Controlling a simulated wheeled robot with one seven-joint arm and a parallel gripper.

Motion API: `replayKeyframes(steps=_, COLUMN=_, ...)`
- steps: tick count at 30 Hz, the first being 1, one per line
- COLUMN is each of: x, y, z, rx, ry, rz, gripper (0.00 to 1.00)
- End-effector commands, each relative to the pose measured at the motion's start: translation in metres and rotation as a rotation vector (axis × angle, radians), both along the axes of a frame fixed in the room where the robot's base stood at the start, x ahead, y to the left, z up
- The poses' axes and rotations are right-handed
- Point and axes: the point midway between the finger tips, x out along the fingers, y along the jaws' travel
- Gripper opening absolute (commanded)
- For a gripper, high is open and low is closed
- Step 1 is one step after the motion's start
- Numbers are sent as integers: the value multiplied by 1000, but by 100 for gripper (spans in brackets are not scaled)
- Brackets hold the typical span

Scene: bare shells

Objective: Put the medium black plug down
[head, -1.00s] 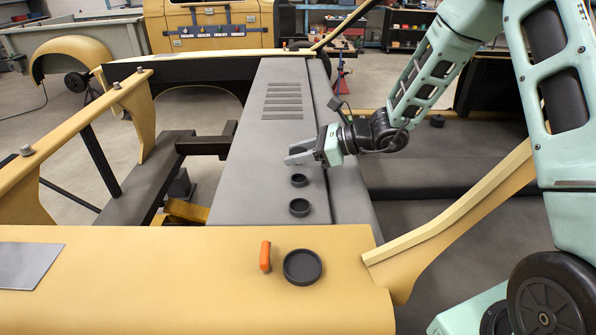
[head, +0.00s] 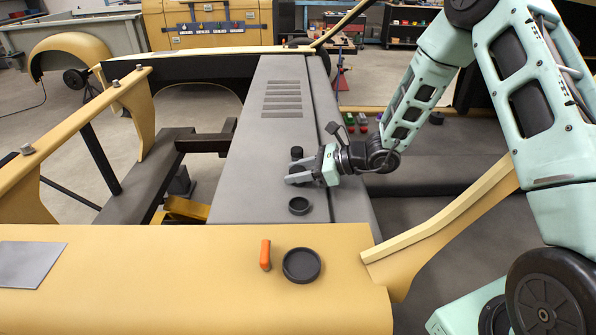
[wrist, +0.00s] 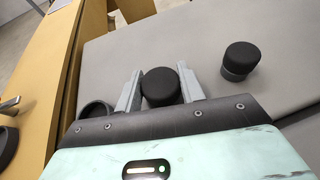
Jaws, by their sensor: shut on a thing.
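My gripper (head: 290,174) is low over the grey panel (head: 260,130), near the row of black rings. It is shut on the medium black plug (wrist: 160,87), whose round top shows between the fingers in the wrist view. In the head view the gripper hides this plug and the ring that was seen at that place. I cannot tell whether the plug touches the ring. Another black plug (head: 297,152) stands upright just beyond the gripper; it also shows in the wrist view (wrist: 240,60), with a dark collar at its base.
An empty black ring (head: 299,205) lies on the panel on the near side of the gripper. A larger black ring (head: 301,265) and an orange handle (head: 265,255) are on the yellow panel (head: 150,275). The grey panel beyond the standing plug is clear up to the slots.

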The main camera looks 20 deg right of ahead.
Motion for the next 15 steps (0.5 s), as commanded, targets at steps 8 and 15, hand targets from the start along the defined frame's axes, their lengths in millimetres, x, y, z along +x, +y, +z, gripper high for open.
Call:
replayKeyframes(steps=8, x=0, y=0, z=-2, rx=0, ry=0, rz=0, gripper=60)
replayKeyframes(steps=15, x=0, y=0, z=2, rx=0, ry=0, rz=0, gripper=60)
